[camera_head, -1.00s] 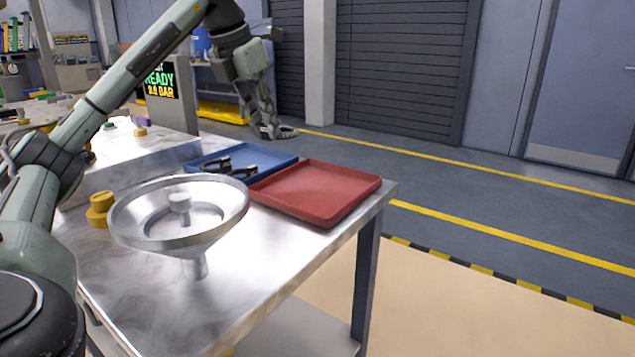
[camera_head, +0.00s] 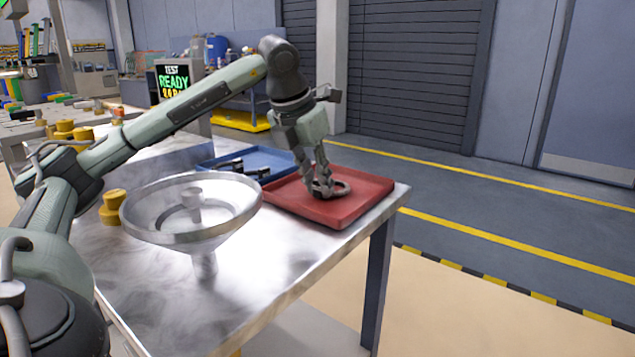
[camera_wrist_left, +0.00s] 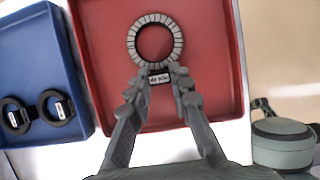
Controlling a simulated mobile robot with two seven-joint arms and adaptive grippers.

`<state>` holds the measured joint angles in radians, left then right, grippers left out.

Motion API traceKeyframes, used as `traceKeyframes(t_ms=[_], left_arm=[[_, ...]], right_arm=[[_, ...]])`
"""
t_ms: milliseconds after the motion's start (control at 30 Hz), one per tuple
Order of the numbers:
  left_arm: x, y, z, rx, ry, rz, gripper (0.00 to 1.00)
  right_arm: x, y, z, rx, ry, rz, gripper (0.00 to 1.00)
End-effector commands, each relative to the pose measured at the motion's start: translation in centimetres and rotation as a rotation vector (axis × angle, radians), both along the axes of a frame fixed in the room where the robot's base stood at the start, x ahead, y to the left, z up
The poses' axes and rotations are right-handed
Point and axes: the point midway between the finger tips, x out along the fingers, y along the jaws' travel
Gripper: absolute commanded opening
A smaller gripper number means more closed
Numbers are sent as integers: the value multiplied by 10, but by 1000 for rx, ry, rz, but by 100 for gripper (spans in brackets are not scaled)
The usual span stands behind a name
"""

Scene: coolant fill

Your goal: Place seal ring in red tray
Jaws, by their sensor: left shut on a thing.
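The seal ring (camera_wrist_left: 155,19) is a grey ribbed ring with a small white label. In the left wrist view it is over the red tray (camera_wrist_left: 215,75), its near edge between my fingertips. My left gripper (camera_head: 322,192) is shut on the ring (camera_head: 343,187), low inside the outline of the red tray (camera_head: 292,205) in the head view. I cannot tell whether the ring touches the tray floor. The gripper also shows in the left wrist view (camera_wrist_left: 158,88). My right gripper is not in view.
A blue tray (camera_head: 285,155) with two dark rings (camera_wrist_left: 15,115) stands beside the red tray. The table's right edge is close to the red tray.

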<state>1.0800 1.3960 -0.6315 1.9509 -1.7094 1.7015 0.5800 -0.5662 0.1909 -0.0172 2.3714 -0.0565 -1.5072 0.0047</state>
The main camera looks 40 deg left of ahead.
Motion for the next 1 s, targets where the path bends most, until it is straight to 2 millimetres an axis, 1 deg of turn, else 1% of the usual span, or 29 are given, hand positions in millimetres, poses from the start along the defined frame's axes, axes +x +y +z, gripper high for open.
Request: traceKeyframes(t_ms=[200, 233, 367, 400, 667, 767, 867, 967, 1000], left_arm=[[0, 0, -2, 0, 0, 0, 5], [0, 0, -1, 0, 0, 0, 22], [0, 0, -1, 0, 0, 0, 38], [0, 0, -1, 0, 0, 0, 40], [0, 0, 0, 0, 0, 0, 40], [-1, 0, 5, 0, -1, 0, 40], [-6, -1, 18, 0, -3, 0, 40], [-13, -2, 38, 0, -4, -1, 40], [-17, -2, 47, 0, -4, -1, 40]], right_arm=[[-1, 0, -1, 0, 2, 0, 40], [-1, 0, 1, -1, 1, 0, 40], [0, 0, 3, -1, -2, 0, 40], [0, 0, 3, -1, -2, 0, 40], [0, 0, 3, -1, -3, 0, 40], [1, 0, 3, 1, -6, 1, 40], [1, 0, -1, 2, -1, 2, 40], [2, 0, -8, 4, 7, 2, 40], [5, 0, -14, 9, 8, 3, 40]])
